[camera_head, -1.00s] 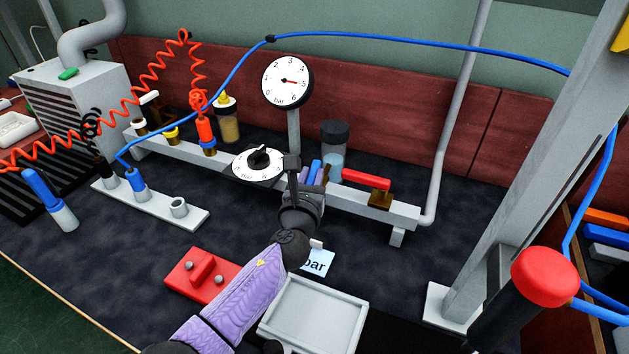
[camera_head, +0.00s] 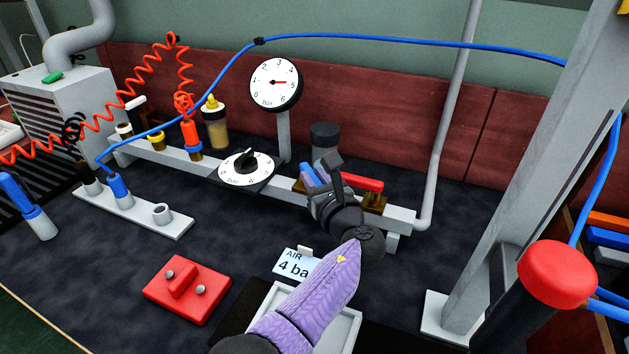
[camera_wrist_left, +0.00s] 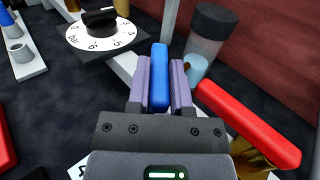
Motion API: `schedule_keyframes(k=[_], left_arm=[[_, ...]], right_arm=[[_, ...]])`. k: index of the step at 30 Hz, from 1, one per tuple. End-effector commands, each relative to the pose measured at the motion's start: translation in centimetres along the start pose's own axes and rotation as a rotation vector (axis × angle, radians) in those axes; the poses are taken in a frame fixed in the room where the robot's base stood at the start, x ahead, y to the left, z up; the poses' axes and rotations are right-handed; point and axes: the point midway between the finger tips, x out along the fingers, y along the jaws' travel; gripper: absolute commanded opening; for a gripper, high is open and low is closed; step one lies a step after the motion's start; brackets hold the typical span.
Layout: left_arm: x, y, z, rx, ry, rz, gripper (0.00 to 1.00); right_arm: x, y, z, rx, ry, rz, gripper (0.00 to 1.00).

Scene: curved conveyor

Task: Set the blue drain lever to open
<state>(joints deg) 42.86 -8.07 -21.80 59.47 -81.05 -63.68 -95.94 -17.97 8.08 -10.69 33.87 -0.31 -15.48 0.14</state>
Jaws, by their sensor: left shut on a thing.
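The blue drain lever (camera_wrist_left: 159,82) stands between the two purple finger pads of my left gripper (camera_wrist_left: 160,85) in the left wrist view. The gripper is shut on it. In the head view the blue lever (camera_head: 309,174) shows just left of my left gripper (camera_head: 323,178), partly hidden by it. The lever points away along the wrist camera's line. Its pivot is hidden by the gripper. My right gripper is in neither current view.
A red lever (camera_wrist_left: 250,125) lies close right of the gripper, beside a clear bowl with a dark cap (camera_wrist_left: 205,45). A black-knobbed dial (camera_head: 246,167) is to the left, under a gauge (camera_head: 277,84). A tray (camera_head: 338,328) and a red block (camera_head: 187,290) are in front.

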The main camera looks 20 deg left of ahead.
Motion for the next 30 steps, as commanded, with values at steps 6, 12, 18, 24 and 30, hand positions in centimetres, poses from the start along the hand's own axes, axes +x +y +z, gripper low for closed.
schedule_keyframes(k=[6, 12, 18, 24, 30], left_arm=[[0.01, 0.01, -0.08, 0.001, 0.002, 0.013, 0.0], [0.02, 0.01, -0.07, 0.001, 0.003, 0.012, 0.0], [0.02, 0.01, -0.06, 0.001, 0.002, 0.012, 0.54], [0.02, -0.02, -0.02, 0.0, 0.001, 0.011, 0.62], [0.01, -0.04, 0.02, -0.001, 0.0, 0.01, 0.62]], right_arm=[[0.11, 0.38, 0.22, -0.002, -0.006, 0.006, 0.59], [0.1, 0.63, 0.28, -0.003, -0.007, 0.01, 0.59], [0.09, 0.61, 0.26, -0.003, -0.007, 0.01, 0.59], [0.1, 0.41, 0.17, -0.002, -0.005, 0.007, 0.59], [0.1, -0.06, -0.11, 0.001, 0.0, -0.001, 0.59]])
